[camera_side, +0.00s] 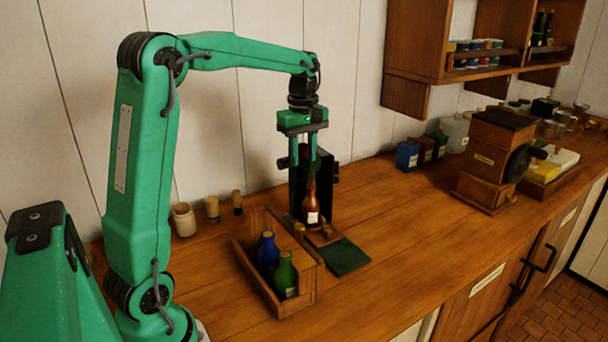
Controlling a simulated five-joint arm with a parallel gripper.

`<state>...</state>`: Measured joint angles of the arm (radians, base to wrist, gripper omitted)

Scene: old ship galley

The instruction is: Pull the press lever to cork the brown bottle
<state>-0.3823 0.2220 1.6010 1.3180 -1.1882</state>
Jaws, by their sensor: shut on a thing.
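The brown bottle (312,200) stands upright with a pale label, in front of the black press (328,178). My gripper (304,160) points straight down at the press, above the bottle. Its fingers are shut around a reddish-brown piece, which looks like the grip of the press lever (304,152). The fingers hide most of the lever and cover the area around the bottle's mouth. I cannot tell whether a cork sits in the neck.
A wooden crate (250,273) with a blue bottle (268,252) and a green bottle (286,274) stands front left of the press. A dark green mat (345,258) lies beside it. Corks (212,207) and a jar (184,220) stand by the wall.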

